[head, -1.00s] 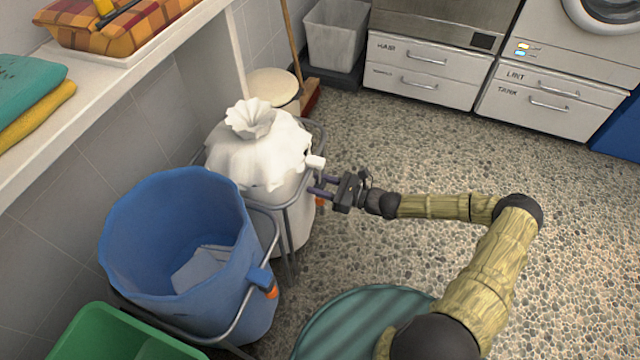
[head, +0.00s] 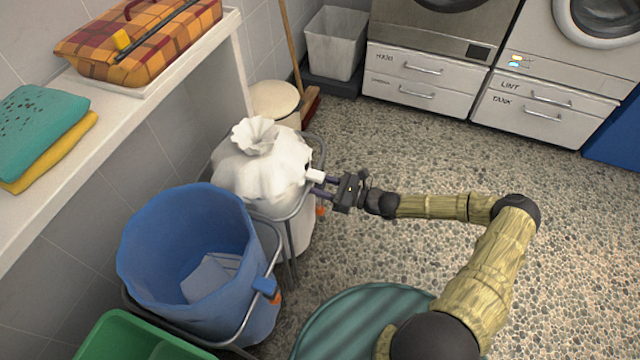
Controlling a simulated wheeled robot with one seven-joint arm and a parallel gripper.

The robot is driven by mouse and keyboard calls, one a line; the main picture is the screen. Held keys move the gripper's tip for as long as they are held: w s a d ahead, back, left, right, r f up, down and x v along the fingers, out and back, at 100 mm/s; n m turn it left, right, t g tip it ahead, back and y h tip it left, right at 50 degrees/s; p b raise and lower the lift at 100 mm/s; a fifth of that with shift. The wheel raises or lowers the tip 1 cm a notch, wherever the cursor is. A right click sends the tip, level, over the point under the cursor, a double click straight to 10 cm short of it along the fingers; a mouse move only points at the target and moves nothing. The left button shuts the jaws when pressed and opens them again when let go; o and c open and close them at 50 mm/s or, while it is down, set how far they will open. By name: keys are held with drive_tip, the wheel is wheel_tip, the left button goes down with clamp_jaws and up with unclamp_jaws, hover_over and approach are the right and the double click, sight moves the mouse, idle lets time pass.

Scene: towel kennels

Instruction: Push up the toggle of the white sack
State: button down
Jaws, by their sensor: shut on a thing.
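The white sack (head: 262,165) hangs in a metal frame at the middle left of the head view, its top gathered into a ruffled neck. Its white toggle (head: 316,175) sticks out at the upper right rim of the frame. My gripper (head: 318,183) reaches in from the right with its dark fingers at the toggle, shut on it. The fingertips are small and partly hidden against the toggle, so the exact contact is hard to see. An orange part (head: 320,211) shows below the fingers on the frame.
A blue sack (head: 190,235) in its own frame, with a blue toggle (head: 265,286), stands nearer. A green bin (head: 125,338) is at the bottom left. A shelf (head: 150,105) with towels and a plaid basket runs along the left wall. The pebbled floor (head: 440,155) to the right is clear.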

drive_tip(key=shift+r, duration=0.45)
drive_tip(key=c, duration=0.9)
unclamp_jaws()
drive_tip(key=p+v, duration=0.3)
drive_tip(key=v, duration=1.4)
drive_tip(key=shift+s+d+p, duration=0.1)
drive_tip(key=shift+d+p, duration=0.15)
drive_tip(key=shift+p, duration=0.05)
